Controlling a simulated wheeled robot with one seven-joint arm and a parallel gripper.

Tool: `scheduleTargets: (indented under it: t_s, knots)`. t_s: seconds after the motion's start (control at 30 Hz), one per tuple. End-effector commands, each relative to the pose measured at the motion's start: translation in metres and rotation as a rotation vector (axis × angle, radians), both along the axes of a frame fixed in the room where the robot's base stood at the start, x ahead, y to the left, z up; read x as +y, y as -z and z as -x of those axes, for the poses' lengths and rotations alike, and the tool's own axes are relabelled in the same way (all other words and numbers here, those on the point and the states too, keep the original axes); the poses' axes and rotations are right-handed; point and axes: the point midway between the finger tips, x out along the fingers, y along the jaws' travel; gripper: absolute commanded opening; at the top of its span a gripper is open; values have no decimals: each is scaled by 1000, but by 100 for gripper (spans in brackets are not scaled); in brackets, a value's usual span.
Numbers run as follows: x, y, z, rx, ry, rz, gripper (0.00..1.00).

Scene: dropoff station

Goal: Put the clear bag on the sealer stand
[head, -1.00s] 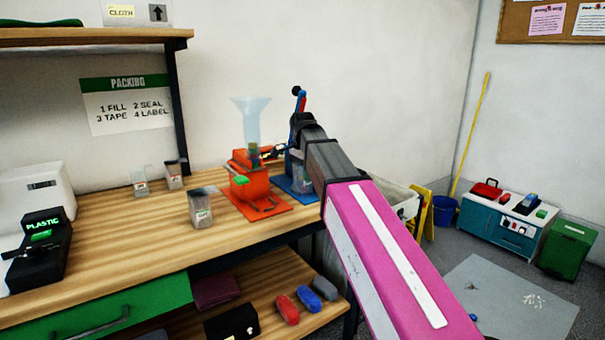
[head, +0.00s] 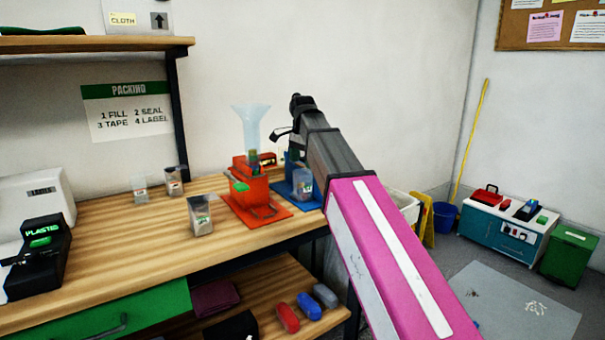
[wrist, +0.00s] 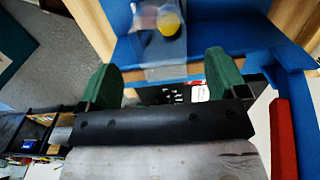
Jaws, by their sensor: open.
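The clear bag (head: 302,183) stands on the blue sealer stand (head: 287,198), right of the orange stand with the funnel. Its lower part holds coloured contents. My arm hides the stand's upper part.
An orange stand (head: 262,213) with a clear funnel (head: 251,118) is close on the left. Another clear container (head: 200,217) and two smaller ones stand on the wooden bench (head: 120,240). A black device (head: 40,255) is at far left. The bench's front middle is clear.

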Motion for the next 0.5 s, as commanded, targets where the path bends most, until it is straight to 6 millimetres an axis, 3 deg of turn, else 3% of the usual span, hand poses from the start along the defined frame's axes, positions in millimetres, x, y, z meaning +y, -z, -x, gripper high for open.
scheduleTargets:
  t_s: [0.2, 0.5]
  knots:
    - [0, -34, -1, -1, 0, -1, 91]
    - [0, -47, 0, 1, 0, 1, 91]
